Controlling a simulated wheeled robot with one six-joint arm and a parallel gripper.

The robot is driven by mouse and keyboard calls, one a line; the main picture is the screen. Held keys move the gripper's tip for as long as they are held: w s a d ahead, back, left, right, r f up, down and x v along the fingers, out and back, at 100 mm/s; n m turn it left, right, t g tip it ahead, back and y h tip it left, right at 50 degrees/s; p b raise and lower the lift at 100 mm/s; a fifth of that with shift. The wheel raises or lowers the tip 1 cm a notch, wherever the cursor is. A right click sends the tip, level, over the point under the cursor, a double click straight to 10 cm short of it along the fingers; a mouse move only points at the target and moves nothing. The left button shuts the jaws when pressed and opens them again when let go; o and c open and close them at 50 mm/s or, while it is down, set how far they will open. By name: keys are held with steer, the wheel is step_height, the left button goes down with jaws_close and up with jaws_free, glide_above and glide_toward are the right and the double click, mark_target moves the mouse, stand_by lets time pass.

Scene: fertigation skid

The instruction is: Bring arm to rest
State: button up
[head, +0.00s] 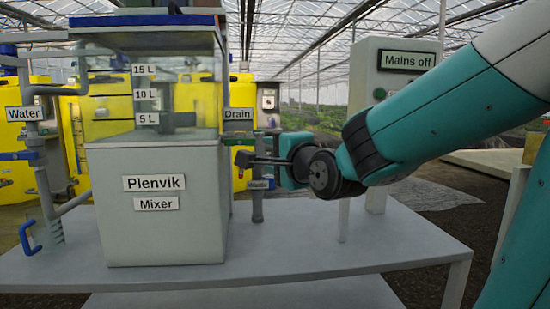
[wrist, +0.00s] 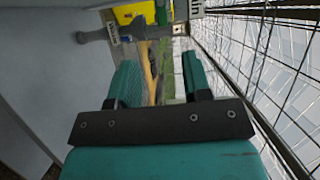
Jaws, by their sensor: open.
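My gripper (head: 288,162) is in front of the skid, right of the mixer tank and close to the drain pipe (head: 257,205) in the head view. In the wrist view its two teal fingers (wrist: 160,82) stand apart with nothing between them. My arm reaches in from the right, bent at the wrist.
The Plenvik mixer tank (head: 155,215) stands on a grey table (head: 300,235). Water piping (head: 40,150) is at left. A "Mains off" box (head: 395,80) stands behind my arm. The table's front right is clear.

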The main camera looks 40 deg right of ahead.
stand_by(0.4)
steer(key=s+a+f+n+g+y, duration=0.2)
steer(key=a+f+n+g+y, duration=0.25)
steer(key=a+n, duration=0.3)
steer(key=s+a+f+n+g+y, duration=0.35)
steer(key=a+f+n, duration=0.25)
steer(key=a, duration=0.3)
steer(key=s+a+f+n+g, duration=0.3)
steer(key=s+n+g, duration=0.1)
steer(key=s+n, duration=0.2)
steer(key=s+a+f+n+g, duration=0.2)
steer(key=s+a+n+g, duration=0.2)
steer(key=s+n+g, duration=0.15)
step_height(320, 180, up, 36)
steer(key=s+n+p, duration=0.1)
steer(key=p, duration=3.5)
steer(key=shift+s+d+r+n+p, duration=0.2)
steer(key=shift+s+n+p, duration=0.1)
steer(key=shift+s+n, duration=0.1)
steer(key=shift+o, duration=0.2)
